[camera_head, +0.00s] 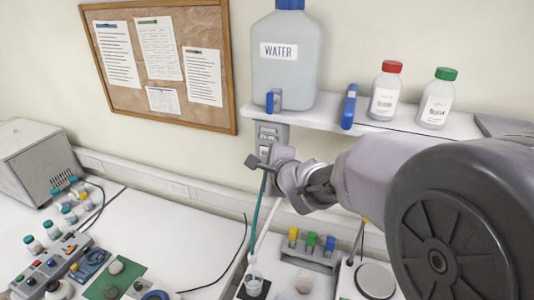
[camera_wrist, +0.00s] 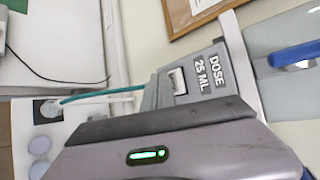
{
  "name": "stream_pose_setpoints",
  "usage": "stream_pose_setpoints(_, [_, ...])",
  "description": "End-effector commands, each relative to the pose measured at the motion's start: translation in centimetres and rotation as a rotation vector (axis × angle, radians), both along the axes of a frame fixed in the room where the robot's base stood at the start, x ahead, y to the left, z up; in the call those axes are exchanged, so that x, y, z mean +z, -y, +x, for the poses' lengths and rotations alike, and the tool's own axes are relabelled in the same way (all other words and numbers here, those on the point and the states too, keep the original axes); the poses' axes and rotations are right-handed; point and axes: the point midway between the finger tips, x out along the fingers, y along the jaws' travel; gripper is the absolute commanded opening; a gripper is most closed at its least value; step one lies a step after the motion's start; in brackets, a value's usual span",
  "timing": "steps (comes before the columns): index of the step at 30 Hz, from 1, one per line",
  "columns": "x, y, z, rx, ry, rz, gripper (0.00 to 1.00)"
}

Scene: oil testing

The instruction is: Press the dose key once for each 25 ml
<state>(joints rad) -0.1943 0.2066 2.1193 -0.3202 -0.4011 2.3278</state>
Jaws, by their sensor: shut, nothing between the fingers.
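The grey dosing unit (camera_head: 271,132) hangs below the shelf, under the water tank (camera_head: 287,72). In the wrist view it shows the label DOSE 25 ML (camera_wrist: 207,70) and a pale key (camera_wrist: 177,81) beside the label. My gripper (camera_head: 256,163) is shut and empty, at the lower front of the unit. Whether it touches the key cannot be told. In the wrist view my gripper's body (camera_wrist: 150,140) covers the lower part. A teal tube (camera_head: 257,222) runs down from the unit to a small clear cup (camera_head: 254,284) on a dark pad. The cup's level is unclear.
A blue tap (camera_head: 273,102) and a blue upright piece (camera_head: 349,107) are at the shelf (camera_head: 330,117). Red-capped (camera_head: 386,92) and green-capped (camera_head: 437,99) bottles stand to the right. A bench instrument (camera_head: 306,254) is below. Several vials and a control panel are at left.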

Motion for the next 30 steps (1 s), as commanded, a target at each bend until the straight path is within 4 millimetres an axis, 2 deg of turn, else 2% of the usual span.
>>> stream_pose_setpoints(5, [0.0, -0.1, -0.2, 0.001, 0.001, 0.000, 0.00])
stream_pose_setpoints(19, [-0.2, -1.6, -4.4, 0.001, 0.001, 0.000, 0.00])
stream_pose_setpoints(30, [0.0, -1.7, -4.7, 0.000, 0.000, 0.000, 0.00])
